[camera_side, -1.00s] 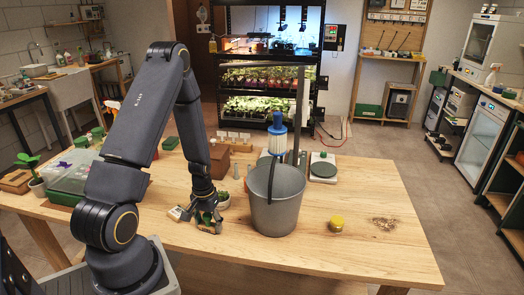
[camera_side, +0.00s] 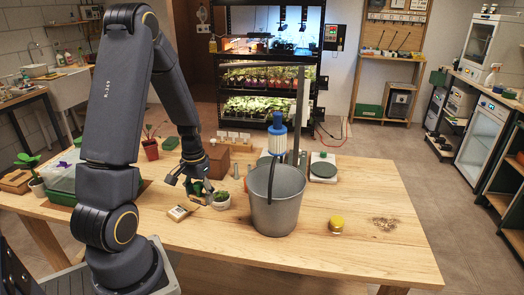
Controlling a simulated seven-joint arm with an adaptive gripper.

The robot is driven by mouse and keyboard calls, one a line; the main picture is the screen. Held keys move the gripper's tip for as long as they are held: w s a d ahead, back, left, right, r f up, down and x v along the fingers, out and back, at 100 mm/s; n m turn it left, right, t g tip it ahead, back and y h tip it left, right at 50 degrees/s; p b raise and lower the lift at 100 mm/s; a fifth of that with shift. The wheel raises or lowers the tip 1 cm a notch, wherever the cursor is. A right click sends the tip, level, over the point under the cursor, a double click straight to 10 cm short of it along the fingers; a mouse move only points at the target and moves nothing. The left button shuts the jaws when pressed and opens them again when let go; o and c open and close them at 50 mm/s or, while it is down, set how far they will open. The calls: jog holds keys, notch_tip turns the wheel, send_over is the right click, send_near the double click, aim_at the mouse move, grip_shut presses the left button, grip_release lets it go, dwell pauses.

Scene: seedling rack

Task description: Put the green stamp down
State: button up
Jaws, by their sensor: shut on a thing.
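My gripper (camera_side: 184,182) is over the left part of the wooden table, pointing down, behind a small pale box with a dark top (camera_side: 181,212). It is shut on the green stamp (camera_side: 197,188), a small dark green thing with a yellowish part, seen at the fingers. The fingers hide part of the stamp. I cannot tell whether its bottom touches the table.
A red pot (camera_side: 150,150) and brown box (camera_side: 217,160) stand behind. The table's front left is clear.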

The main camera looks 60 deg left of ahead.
jog(key=s+a+r+n, duration=0.25)
jog(key=s+a, duration=0.45)
jog(key=a, duration=0.6)
send_over(183, 188)
jog(key=shift+n, duration=0.25)
jog(key=f, duration=0.9)
jog(key=shift+s+d, duration=0.35)
jog(key=shift+d, duration=0.05)
jog(key=shift+w+a+f, duration=0.25)
jog(key=shift+f, duration=0.15)
jog(key=shift+w+a+f, duration=0.1)
jog(key=shift+f, duration=1.55)
jog(key=shift+f, duration=0.1)
jog(key=o, duration=1.2)
jog(key=shift+c, duration=0.2)
